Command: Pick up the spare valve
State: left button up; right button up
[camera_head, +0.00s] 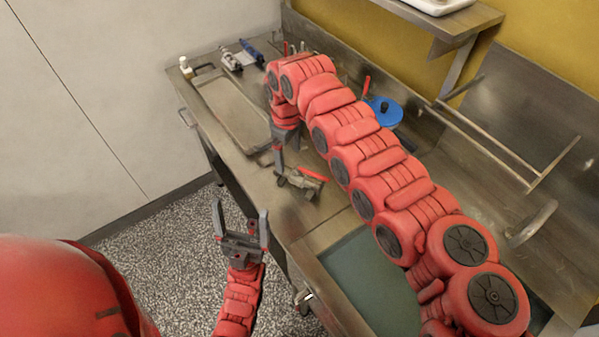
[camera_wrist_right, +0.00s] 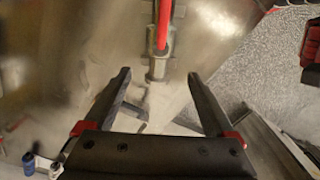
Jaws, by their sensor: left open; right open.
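A metal valve with a red lever handle (camera_head: 305,180) lies on the steel worktop near its front edge. In the right wrist view the valve's metal body (camera_wrist_right: 158,62) lies between and beyond the fingertips, with its red handle pointing away. My right gripper (camera_head: 281,172) is just left of the valve, pointing down; in the wrist view its fingers (camera_wrist_right: 160,77) are open, with nothing held. My left gripper (camera_head: 240,214) is open and empty, over the floor in front of the worktop.
A shallow metal tray (camera_head: 222,115) lies on the worktop's left part. Behind it are a silver fitting (camera_head: 231,60) and a blue-handled tool (camera_head: 251,50). A blue round object (camera_head: 385,110) stands behind my right arm. A sink-like basin (camera_head: 355,270) is at front right.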

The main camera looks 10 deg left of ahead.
aim_at(292, 170)
jog(key=shift+f, duration=0.85)
jog(key=shift+d+f+p, duration=0.1)
jog(key=shift+f+p, duration=0.3)
jog(key=shift+p, duration=0.2)
jog(key=f+p, duration=0.1)
jog(key=f, duration=0.2)
jog(key=shift+s+d+f+p, duration=0.1)
jog(key=shift+d+f+p, duration=0.1)
jog(key=shift+f+p, duration=0.2)
jog(key=shift+f, duration=0.4)
grip_shut()
